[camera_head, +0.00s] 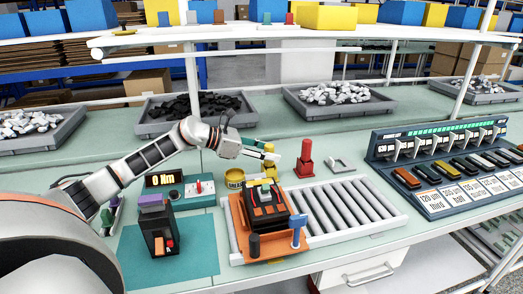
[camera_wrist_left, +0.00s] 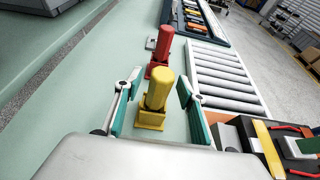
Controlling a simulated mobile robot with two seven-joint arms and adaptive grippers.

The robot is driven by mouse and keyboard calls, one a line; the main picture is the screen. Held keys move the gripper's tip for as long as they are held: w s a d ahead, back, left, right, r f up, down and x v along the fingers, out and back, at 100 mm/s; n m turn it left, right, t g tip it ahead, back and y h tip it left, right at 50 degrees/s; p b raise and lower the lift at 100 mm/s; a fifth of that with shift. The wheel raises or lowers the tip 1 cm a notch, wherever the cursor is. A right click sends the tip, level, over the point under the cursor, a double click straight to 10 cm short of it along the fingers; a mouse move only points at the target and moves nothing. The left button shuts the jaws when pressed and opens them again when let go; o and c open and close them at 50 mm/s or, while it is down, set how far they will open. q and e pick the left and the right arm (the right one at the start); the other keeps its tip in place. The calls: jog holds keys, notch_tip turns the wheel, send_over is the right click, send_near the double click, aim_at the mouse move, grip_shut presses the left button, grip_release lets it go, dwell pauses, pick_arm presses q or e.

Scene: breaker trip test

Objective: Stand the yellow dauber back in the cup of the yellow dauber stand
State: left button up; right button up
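The yellow dauber (camera_wrist_left: 158,92) stands upright in the yellow dauber stand (camera_wrist_left: 151,119) in the left wrist view, as far as I can tell seated in its cup. My left gripper (camera_wrist_left: 155,100) is open, with one teal finger pad on each side of the dauber and a visible gap on both sides. In the head view my left gripper (camera_head: 263,151) reaches in from the left over the yellow stand (camera_head: 270,171) and partly hides the dauber. My right gripper is out of view.
A red dauber in its red stand (camera_head: 305,160) is close to the right. A yellow tin (camera_head: 235,178) sits just left. The orange fixture (camera_head: 242,226) with a breaker and the roller conveyor (camera_head: 345,205) lie in front. A torque display (camera_head: 164,180) is further left.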

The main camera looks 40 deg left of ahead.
pick_arm(q)
jog(key=v, duration=1.1)
jog(key=shift+s+a+r, duration=0.25)
jog(key=shift+r, duration=0.15)
